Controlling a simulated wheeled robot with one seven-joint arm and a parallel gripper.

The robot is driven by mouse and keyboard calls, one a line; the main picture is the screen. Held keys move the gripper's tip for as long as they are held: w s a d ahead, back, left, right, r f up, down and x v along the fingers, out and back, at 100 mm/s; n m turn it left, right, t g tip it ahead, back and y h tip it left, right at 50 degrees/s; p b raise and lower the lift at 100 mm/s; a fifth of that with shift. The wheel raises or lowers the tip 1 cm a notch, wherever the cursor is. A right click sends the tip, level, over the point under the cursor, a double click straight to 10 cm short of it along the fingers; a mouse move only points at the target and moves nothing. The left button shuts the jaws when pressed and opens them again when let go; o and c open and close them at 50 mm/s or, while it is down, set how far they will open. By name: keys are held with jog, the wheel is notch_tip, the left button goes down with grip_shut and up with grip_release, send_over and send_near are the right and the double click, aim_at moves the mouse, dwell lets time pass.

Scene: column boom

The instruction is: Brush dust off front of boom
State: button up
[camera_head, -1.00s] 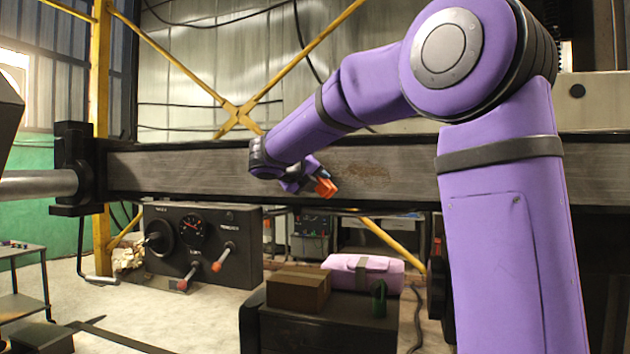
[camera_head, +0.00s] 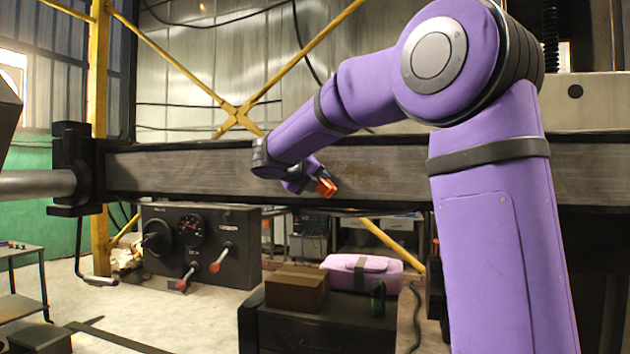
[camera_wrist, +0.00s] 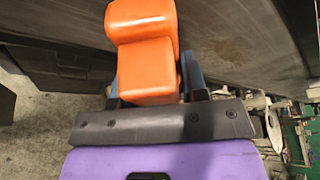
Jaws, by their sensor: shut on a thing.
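The boom (camera_head: 215,172) is a long grey horizontal beam across the head view. A brownish dusty patch (camera_head: 362,173) shows on its front face, right of my gripper. My gripper (camera_head: 318,184) is at the boom's front near its lower edge. It is shut on an orange object (camera_head: 327,187), likely the brush handle. In the wrist view the orange handle (camera_wrist: 147,55) sits between the fingers, with the grey boom face (camera_wrist: 240,40) beyond it. Bristles are not visible, and I cannot tell whether the brush touches the boom.
A dark cabinet (camera_head: 330,330) below carries a brown box (camera_head: 297,290), a pink-purple case (camera_head: 362,272) and a green item (camera_head: 377,297). A control panel (camera_head: 200,245) with levers stands to the left. Yellow braces (camera_head: 237,118) cross behind the boom. A metal shelf (camera_head: 25,290) stands far left.

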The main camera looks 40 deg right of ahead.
jog(key=shift+s+d, duration=0.1)
jog(key=shift+s+d, duration=2.2)
jog(key=shift+s, duration=0.6)
jog(key=shift+s+d, duration=2.15)
jog(key=shift+s, duration=0.65)
jog(key=shift+s+d, duration=2.2)
jog(key=shift+s, duration=0.6)
jog(key=shift+w+r, duration=0.1)
jog(key=shift+r, duration=0.55)
jog(key=shift+w+a, duration=2)
jog(key=shift+w, duration=0.55)
jog(key=shift+w+a, duration=1.95)
jog(key=shift+w, duration=0.65)
jog(key=shift+w+a, duration=2)
jog(key=shift+w, duration=0.55)
jog(key=shift+w+a, duration=0.55)
jog(key=shift+w, duration=0.15)
jog(key=shift+w+r, duration=0.1)
